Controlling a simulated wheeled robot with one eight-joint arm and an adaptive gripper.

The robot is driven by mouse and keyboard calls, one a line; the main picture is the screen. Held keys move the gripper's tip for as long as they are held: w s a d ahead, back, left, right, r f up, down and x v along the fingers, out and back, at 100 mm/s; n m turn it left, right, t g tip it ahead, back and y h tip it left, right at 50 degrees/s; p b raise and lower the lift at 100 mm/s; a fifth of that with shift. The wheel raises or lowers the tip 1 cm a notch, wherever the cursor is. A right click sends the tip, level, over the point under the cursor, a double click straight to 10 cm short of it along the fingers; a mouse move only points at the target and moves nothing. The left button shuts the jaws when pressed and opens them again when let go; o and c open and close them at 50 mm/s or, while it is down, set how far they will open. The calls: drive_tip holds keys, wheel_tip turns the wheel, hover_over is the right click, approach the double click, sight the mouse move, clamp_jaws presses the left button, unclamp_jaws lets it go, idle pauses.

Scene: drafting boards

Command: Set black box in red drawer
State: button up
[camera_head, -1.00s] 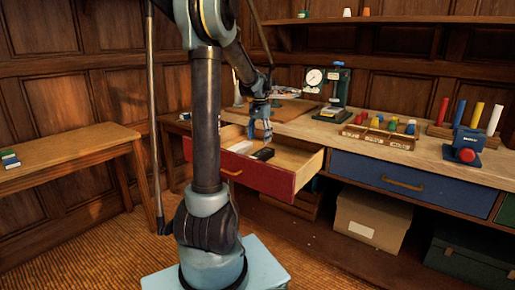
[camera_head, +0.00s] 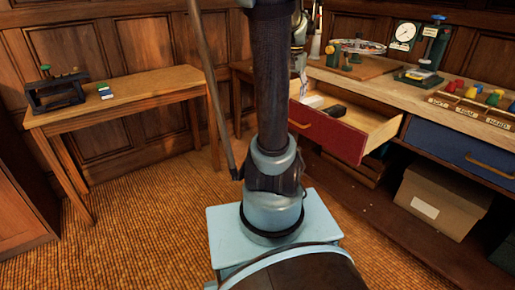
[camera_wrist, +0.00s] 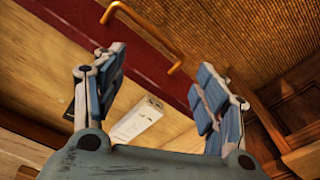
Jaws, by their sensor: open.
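The red drawer (camera_head: 325,134) is pulled out of the bench, its front toward the floor. The black box (camera_head: 336,111) lies inside it, next to a white box (camera_head: 312,101). My gripper (camera_head: 300,72) is above the drawer's left part, partly hidden behind my arm in the head view. In the wrist view my gripper (camera_wrist: 162,88) has its fingers spread, with nothing between them. Below it the wrist view shows the white box (camera_wrist: 137,121) and the red drawer front with its brass handle (camera_wrist: 156,30).
The workbench (camera_head: 391,86) holds a dial gauge stand (camera_head: 405,40) and a sorting tray (camera_head: 470,108) of colored pieces. A closed blue drawer (camera_head: 448,150) is right of the red one. A cardboard box (camera_head: 440,198) sits below. A side table (camera_head: 140,90) stands left; the floor between is open.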

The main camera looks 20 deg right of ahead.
drive_tip(key=s+a+f+n, duration=0.4)
drive_tip(key=s+a+f, duration=0.2)
drive_tip(key=s+a, duration=0.2)
drive_tip(key=s+a+f+n+t, duration=0.1)
drive_tip(key=s+a+f+n, duration=0.3)
drive_tip(key=s+a, duration=0.5)
wheel_tip(320, 180, down, 2)
drive_tip(key=shift+a+f, duration=0.25)
drive_tip(key=shift+a, duration=0.2)
